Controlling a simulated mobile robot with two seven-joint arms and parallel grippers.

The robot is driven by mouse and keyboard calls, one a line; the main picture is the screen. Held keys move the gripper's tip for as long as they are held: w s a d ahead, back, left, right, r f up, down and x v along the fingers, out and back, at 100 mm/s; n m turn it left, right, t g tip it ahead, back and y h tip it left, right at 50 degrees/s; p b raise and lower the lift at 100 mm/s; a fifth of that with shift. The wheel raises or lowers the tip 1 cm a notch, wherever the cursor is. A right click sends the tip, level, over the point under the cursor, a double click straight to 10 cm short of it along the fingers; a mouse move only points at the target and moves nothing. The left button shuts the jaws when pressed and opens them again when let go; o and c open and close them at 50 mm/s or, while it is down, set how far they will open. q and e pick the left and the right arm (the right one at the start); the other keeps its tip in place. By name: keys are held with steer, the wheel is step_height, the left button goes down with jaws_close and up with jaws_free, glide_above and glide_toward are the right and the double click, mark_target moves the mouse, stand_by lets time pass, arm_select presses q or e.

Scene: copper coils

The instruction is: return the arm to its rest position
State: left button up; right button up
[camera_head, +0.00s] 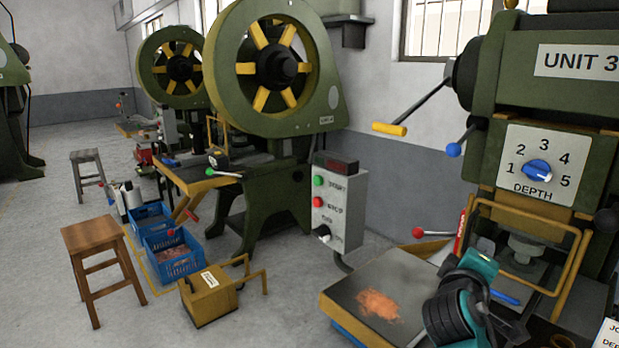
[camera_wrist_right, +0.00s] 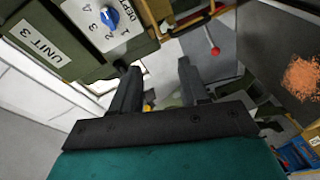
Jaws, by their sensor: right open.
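My right gripper (camera_wrist_right: 158,78) is open and empty in the right wrist view, its two black fingers apart with nothing between them. A teal and black part of my right arm shows at the lower right of the head view, in front of the Unit 3 press (camera_head: 540,62) and at the right side of its work table (camera_head: 352,280). The gripper's fingers cannot be made out there. The wrist view is strongly tilted, with the Unit 3 press (camera_wrist_right: 40,50) at upper left. My left gripper is not in view.
A copper-coloured heap (camera_head: 378,304) lies on the table, also visible in the wrist view (camera_wrist_right: 302,77). A yellow guard frame (camera_head: 570,235), a red-knobbed lever (camera_head: 418,233) and a control box (camera_head: 338,208) stand nearby. Blue crates (camera_head: 176,262) and a stool (camera_head: 92,236) are at left.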

steer(key=s+a+f+y+p, duration=0.1)
steer(key=s+a+f+y, duration=0.25)
steer(key=f, duration=0.55)
steer(key=s+a+f+y+p, duration=0.1)
steer(key=s+a+f+y, duration=0.3)
steer(key=f, duration=0.5)
steer(key=s+a+f+m+g+y, duration=0.1)
steer(key=s+f, duration=0.3)
steer(key=s, duration=0.4)
steer(key=s+a+f+m+g+y, duration=0.1)
steer(key=s+a+f+m+y, duration=0.2)
steer(key=s, duration=0.6)
steer(key=shift+f+m+y+p, duration=0.4)
steer(key=shift+f+m, duration=0.1)
steer(key=shift+f, duration=0.2)
